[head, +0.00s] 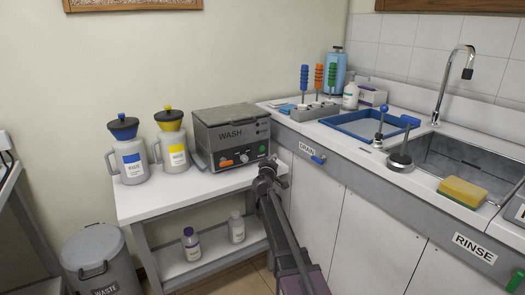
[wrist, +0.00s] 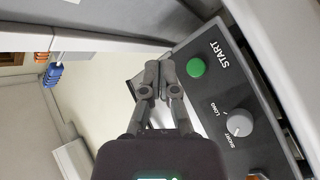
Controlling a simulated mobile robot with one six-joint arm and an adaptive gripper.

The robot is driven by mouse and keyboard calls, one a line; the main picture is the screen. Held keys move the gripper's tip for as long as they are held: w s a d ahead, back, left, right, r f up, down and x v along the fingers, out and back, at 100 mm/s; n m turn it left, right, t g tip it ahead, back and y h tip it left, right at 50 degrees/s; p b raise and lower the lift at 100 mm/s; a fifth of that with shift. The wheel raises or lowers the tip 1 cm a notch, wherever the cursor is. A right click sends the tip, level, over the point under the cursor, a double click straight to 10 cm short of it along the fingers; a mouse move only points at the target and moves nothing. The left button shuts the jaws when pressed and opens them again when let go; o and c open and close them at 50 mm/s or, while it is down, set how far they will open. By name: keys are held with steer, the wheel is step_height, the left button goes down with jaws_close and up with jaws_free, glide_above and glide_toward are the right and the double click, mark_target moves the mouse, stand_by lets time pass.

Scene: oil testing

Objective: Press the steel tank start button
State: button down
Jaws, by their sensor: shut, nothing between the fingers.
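The steel tank (head: 232,131), a grey box marked WASH, stands on the white side table. Its green start button (wrist: 196,67) shows in the wrist view beside the word START on the dark panel. The button also shows at the right end of the panel in the head view (head: 262,149). My gripper (wrist: 159,68) is shut and empty, with its fingertips just left of the green button in the wrist view and apart from it in the picture. In the head view my gripper (head: 266,166) is in front of the panel's right end. The exact gap to the panel cannot be told.
A white knob (wrist: 240,123) marked SHORT and LONG sits near the button. An orange button (head: 227,163) is at the panel's left. Two jugs, blue (head: 128,150) and yellow (head: 172,141), stand left of the tank. The sink counter (head: 300,128) borders it on the right.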

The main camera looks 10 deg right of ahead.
mark_target(265, 148)
steer(key=shift+w+a, duration=0.3)
steer(key=shift+w, duration=0.65)
steer(key=shift+w+a, duration=0.3)
steer(key=shift+w, duration=0.7)
steer(key=shift+w+a, duration=0.3)
steer(key=shift+w, duration=0.65)
steer(key=shift+w+a, duration=0.3)
steer(key=shift+w, duration=0.6)
stand_by(0.5)
steer(key=shift+s, duration=0.15)
steer(key=shift+s+d, duration=0.3)
steer(key=shift+s, duration=0.45)
steer(key=shift+s, duration=0.15)
steer(key=shift+s+d, duration=0.25)
steer(key=shift+s, duration=0.5)
steer(key=shift+s+d, duration=0.25)
steer(key=shift+s, duration=0.5)
steer(key=shift+s+d, duration=0.25)
steer(key=shift+s, duration=0.5)
steer(key=shift+s, duration=0.1)
